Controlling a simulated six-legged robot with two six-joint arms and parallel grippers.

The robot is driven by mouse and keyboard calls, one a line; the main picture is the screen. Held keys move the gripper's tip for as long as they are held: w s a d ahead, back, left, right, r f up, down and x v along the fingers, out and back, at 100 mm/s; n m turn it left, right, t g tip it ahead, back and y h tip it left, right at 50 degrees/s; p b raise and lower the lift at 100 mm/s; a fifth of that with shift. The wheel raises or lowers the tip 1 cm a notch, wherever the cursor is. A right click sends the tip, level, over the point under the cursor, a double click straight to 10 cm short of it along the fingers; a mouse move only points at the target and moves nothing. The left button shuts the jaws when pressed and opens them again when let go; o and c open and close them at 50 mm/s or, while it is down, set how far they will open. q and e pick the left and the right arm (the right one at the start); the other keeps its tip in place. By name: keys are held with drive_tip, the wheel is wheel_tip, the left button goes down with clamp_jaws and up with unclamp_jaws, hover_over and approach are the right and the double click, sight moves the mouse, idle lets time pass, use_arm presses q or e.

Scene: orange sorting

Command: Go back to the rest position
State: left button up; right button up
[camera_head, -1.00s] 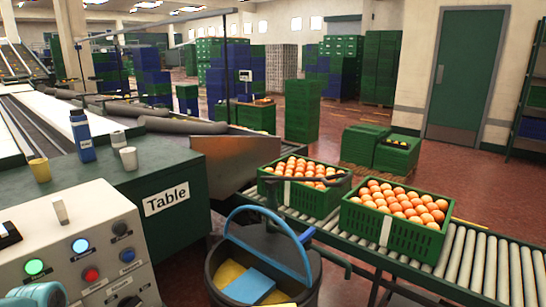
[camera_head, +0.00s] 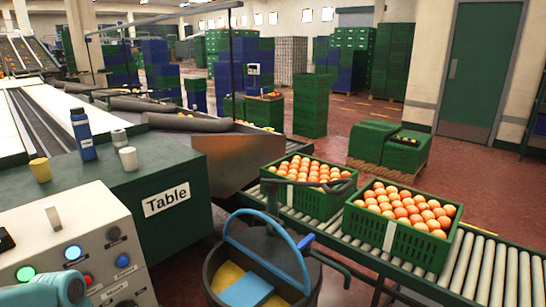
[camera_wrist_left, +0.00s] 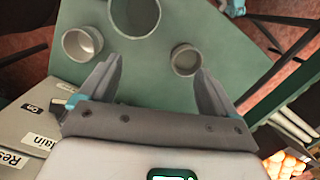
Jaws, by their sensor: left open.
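My left gripper (camera_wrist_left: 157,68) is open in the left wrist view, with nothing between its fingers. The yellow cup (camera_head: 40,170), the white cup (camera_head: 129,159) and the blue bottle (camera_head: 84,135) stand upright on the table (camera_head: 120,195). My right gripper is in neither view.
A control panel (camera_head: 100,240) with buttons stands at the lower left. A dark bin (camera_head: 298,286) with a blue handle is in front of the roller conveyor (camera_head: 490,270). Two green crates of oranges, the left one (camera_head: 325,208) and the right one (camera_head: 418,248), sit on the conveyor.

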use_arm(q)
drive_tip(key=s+d+r+m+g+h+p, duration=0.15)
drive_tip(key=s+d+m+p, duration=0.35)
drive_tip(key=s+d+p, duration=0.5)
drive_tip(key=s+d+m+g+h+p, duration=0.15)
drive_tip(key=s+d+m+p, duration=0.35)
drive_tip(key=d+p, duration=0.9)
drive_tip(key=w+m+t, duration=0.1)
drive_tip(key=w+a+t, duration=0.1)
drive_tip(key=w+m+t+p, duration=0.1)
drive_tip(key=t, duration=0.1)
drive_tip(key=shift+w+a+f+m, duration=0.3)
drive_tip(key=shift+w+a+f, duration=0.05)
drive_tip(key=shift+f, duration=0.05)
